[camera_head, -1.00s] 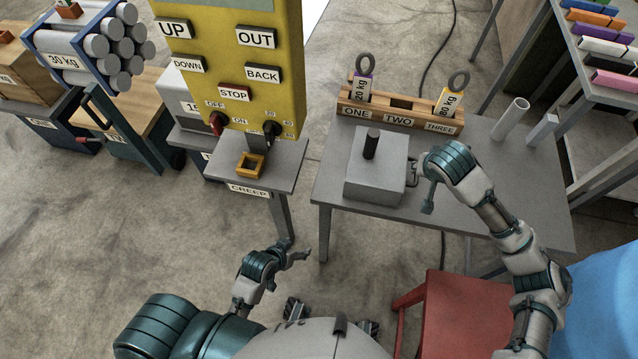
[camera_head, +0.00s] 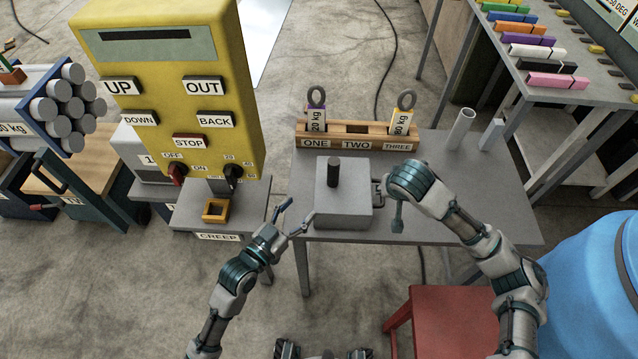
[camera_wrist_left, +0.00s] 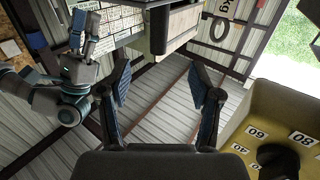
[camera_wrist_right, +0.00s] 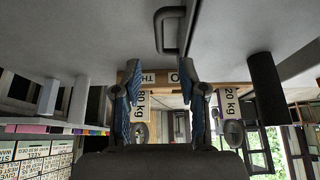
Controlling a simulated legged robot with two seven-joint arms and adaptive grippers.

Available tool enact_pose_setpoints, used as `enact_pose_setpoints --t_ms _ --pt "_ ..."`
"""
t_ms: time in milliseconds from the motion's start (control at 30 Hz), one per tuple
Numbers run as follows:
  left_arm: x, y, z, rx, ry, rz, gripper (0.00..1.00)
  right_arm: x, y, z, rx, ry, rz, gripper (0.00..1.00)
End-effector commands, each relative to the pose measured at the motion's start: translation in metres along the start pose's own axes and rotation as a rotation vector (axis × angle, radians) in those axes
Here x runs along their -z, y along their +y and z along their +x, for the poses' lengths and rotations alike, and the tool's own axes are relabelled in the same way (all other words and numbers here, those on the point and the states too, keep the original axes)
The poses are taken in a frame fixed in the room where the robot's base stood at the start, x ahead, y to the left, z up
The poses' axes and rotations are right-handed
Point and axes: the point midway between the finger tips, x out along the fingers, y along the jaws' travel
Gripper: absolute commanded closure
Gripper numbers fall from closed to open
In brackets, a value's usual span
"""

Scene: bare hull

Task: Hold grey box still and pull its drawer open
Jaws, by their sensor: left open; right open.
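The grey box (camera_head: 343,210) sits on the grey table (camera_head: 470,225), with a dark upright post (camera_head: 333,172) on top. A bracket-shaped handle (camera_head: 378,192) is on its right side and also shows in the right wrist view (camera_wrist_right: 170,30). My right gripper (camera_head: 396,205) is just right of the handle. In the right wrist view its fingers (camera_wrist_right: 160,72) are spread and empty. One finger is hidden in the head view. My left gripper (camera_head: 297,212) is open and empty, left of the box by the table's left edge, apart from the box.
A wooden rack (camera_head: 360,136) with two ring-topped weights stands behind the box. A yellow control panel (camera_head: 170,90) and a small stand (camera_head: 190,222) are to the left. A tube (camera_head: 461,130) stands at the table's back right. A red stool (camera_head: 450,320) is in front.

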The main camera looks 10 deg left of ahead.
Motion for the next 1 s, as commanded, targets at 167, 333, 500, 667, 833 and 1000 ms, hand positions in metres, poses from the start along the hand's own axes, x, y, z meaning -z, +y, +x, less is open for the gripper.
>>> enact_pose_setpoints --t_ms 167,333,500,667,833,1000 --pt "0.001 -0.001 0.041 0.000 0.003 -0.004 0.36 0.000 -0.001 0.000 -0.001 0.000 -0.001 0.58" --pt "0.002 0.000 0.077 -0.001 0.002 -0.003 0.36 0.000 -0.001 -0.001 -0.001 0.001 -0.001 0.58" --pt "0.001 -0.001 0.107 -0.001 0.001 -0.004 0.36 0.000 -0.002 -0.001 -0.002 0.001 -0.002 0.58" --pt "0.000 0.000 0.125 0.000 0.000 -0.001 0.36 0.000 -0.001 -0.001 -0.001 0.001 -0.001 0.58" --pt "0.000 0.000 0.131 0.000 -0.001 -0.001 0.36 -0.001 -0.001 -0.001 -0.001 0.001 -0.001 0.58" --pt "0.000 0.000 0.132 0.000 -0.001 -0.001 0.36 -0.001 -0.001 -0.001 -0.001 0.001 -0.001 0.58"
